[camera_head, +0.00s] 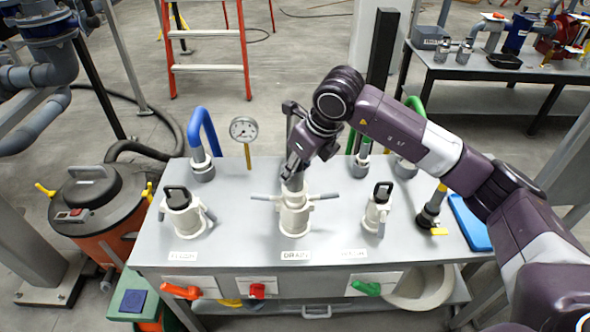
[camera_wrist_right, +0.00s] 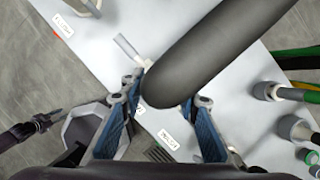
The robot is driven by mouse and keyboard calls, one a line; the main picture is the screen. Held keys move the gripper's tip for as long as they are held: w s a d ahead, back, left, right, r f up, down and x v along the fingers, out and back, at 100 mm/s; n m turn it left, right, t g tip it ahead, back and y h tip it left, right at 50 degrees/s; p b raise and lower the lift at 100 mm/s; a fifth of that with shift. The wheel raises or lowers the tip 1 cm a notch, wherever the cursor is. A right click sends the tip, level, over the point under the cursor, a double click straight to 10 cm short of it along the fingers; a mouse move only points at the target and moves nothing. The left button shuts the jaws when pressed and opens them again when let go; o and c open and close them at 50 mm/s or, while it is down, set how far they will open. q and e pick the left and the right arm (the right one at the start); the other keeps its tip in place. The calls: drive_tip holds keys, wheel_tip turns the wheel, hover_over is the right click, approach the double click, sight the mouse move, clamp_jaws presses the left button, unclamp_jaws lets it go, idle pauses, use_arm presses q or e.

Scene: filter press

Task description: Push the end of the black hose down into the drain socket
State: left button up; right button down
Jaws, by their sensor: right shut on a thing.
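My right gripper (camera_head: 294,168) is above the drain socket (camera_head: 293,216), a cream fitting with two side levers behind the DRAIN label. In the right wrist view the gripper (camera_wrist_right: 162,115) is shut on the black hose (camera_wrist_right: 215,45), a thick dark tube that comes in from the top and ends between the blue-padded fingers. In the head view the gripper and wrist hide most of the hose. I cannot tell whether its end touches the socket or is inside it. A dark jointed part at the left of the wrist view may be my left gripper (camera_wrist_right: 42,122); its fingers are unclear.
Cream capped fittings stand left (camera_head: 184,218) and right (camera_head: 377,212) of the drain. A pressure gauge (camera_head: 243,130), a blue hose (camera_head: 203,125) and a green hose (camera_head: 414,106) are behind. A blue tray (camera_head: 470,222) lies at the right. The front bench edge has colored handles.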

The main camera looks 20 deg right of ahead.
drive_tip(key=shift+f+b, duration=1.1)
drive_tip(key=shift+f, duration=0.2)
drive_tip(key=shift+f, duration=0.1)
drive_tip(key=shift+f+b, duration=0.35)
drive_tip(key=shift+b, duration=0.05)
